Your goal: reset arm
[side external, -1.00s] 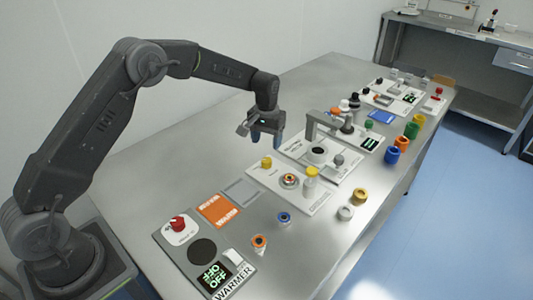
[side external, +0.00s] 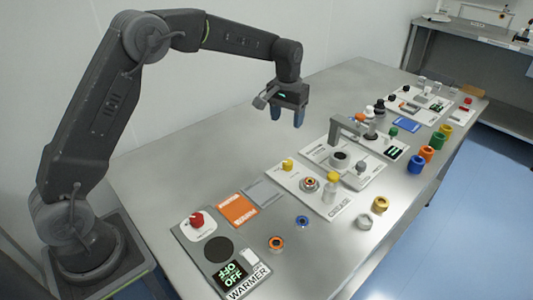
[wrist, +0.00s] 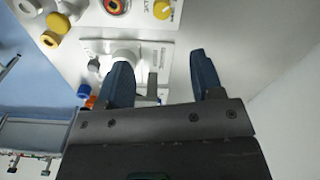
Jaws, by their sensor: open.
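My gripper (side external: 287,115) hangs above the steel bench, pointing down, with its two blue fingers apart and nothing between them. It is behind the white station plates and clear of them. In the wrist view my gripper (wrist: 160,78) shows its open fingers, with part of a white plate (wrist: 155,48) beyond them. No object is held.
A warmer (side external: 222,255) with a red knob (side external: 197,219) stands at the near end. An orange pad (side external: 237,210), a plate with a yellow knob (side external: 288,165), and a grey arched device (side external: 348,129) follow. Coloured rings (side external: 416,164) line the right edge. The bench behind is bare.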

